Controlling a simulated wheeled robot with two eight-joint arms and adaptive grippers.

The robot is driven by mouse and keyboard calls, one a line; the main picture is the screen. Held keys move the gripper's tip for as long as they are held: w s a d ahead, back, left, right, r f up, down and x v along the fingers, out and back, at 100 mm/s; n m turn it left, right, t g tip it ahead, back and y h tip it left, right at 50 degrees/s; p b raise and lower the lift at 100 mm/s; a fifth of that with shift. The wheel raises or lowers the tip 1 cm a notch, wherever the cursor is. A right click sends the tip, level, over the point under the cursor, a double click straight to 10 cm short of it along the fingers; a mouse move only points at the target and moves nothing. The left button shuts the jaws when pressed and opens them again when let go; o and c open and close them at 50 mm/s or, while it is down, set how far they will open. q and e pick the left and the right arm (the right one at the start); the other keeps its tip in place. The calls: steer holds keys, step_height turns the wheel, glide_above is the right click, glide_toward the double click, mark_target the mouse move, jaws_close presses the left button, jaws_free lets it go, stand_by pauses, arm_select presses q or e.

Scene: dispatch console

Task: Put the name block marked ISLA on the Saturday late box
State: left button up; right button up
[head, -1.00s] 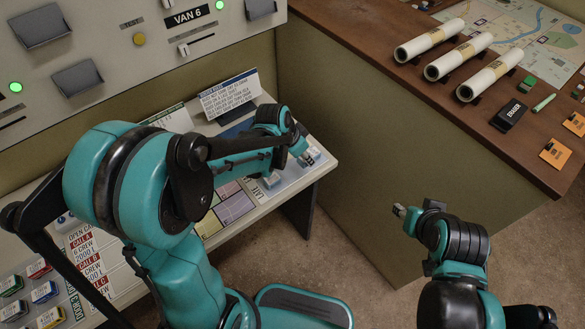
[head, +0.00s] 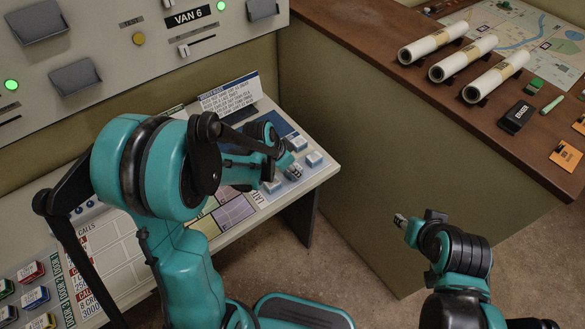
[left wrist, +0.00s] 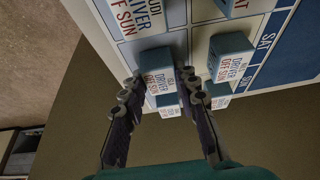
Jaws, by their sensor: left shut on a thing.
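My left gripper (left wrist: 157,95) is shut on a pale-topped blue name block (left wrist: 156,57) over the sloped roster board. The block's side reads DRIVER, OFF SUN; its name is too small to read surely. In the head view my left gripper (head: 291,168) is at the board's right part, among several blue blocks. A block whose name ends in UDI (left wrist: 135,18) is at the top. The Saturday late box cannot be made out. My right gripper (head: 399,219) is over the floor, away from the board.
A notice card (head: 230,96) stands at the board's back. Coloured blocks (head: 35,297) lie at the lower left. The wall panel (head: 120,55) with sliders rises behind. A wooden counter (head: 400,90) with rolled papers is at the right. The floor between is clear.

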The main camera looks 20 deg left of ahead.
arm_select(q)
steer(key=o, duration=1)
steer(key=shift+f, duration=0.1)
steer(key=shift+o, duration=0.2)
steer(key=shift+r+p, duration=0.3)
steer(key=shift+p, duration=0.05)
steer(key=p+v, duration=0.4)
steer(key=v, duration=0.8)
steer(key=s+r+n+t+y, duration=0.1)
steer(key=s+r+n, duration=0.2)
steer(key=s, duration=0.3)
steer(key=s+r+n+t+y, duration=0.1)
steer(key=s+r+n+t, duration=0.1)
steer(key=s, duration=0.5)
steer(key=r+n, duration=0.1)
steer(key=n, duration=0.1)
steer(key=shift+r+n+y, duration=0.3)
steer(key=shift+r+y, duration=0.05)
steer(key=shift+y, duration=0.05)
